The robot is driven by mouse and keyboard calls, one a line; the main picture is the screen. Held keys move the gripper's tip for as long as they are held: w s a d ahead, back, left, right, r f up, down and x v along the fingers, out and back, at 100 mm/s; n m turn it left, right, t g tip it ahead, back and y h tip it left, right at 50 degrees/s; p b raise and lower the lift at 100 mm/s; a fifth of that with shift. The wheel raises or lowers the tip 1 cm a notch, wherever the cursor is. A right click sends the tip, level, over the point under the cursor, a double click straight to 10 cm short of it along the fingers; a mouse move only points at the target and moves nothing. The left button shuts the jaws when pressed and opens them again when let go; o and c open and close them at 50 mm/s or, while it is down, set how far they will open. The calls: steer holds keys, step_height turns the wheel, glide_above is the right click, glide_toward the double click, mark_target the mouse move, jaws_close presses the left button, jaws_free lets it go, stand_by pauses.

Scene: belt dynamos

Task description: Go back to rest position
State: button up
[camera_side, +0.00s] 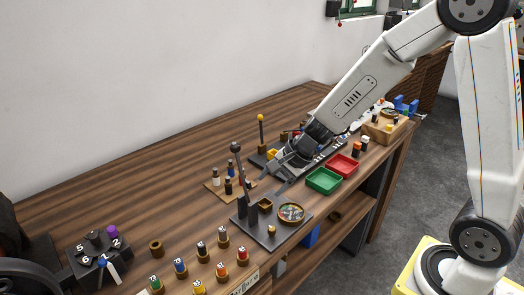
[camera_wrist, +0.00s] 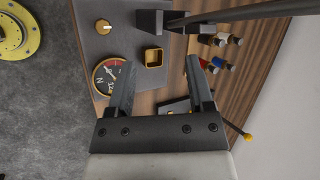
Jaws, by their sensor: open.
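My gripper (camera_side: 287,180) is low over the wooden workbench, just behind a dark grey plate (camera_side: 253,226). In the wrist view my gripper (camera_wrist: 160,85) has its two dark fingers spread apart, with nothing between the tips. The dial (camera_side: 291,212) also sits on the grey plate in the side view.
Green (camera_side: 324,180) and red (camera_side: 342,165) trays lie right of my gripper. A black post (camera_side: 240,165) rises from the plate. Several small coloured cylinders (camera_wrist: 221,40) stand behind it. A yellow-topped rod (camera_side: 261,130) stands farther back. The wall (camera_side: 130,70) is behind; space above the bench's left part is free.

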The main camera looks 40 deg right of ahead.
steer(key=s+d+n+g+h, duration=0.2)
steer(key=s+d+n+h, duration=0.1)
steer(key=s+n, duration=0.9)
steer(key=shift+s+d+f+n+h, duration=0.3)
steer(key=shift+n+h, duration=0.4)
steer(key=shift+n, duration=0.9)
steer(key=shift+a+r, duration=0.1)
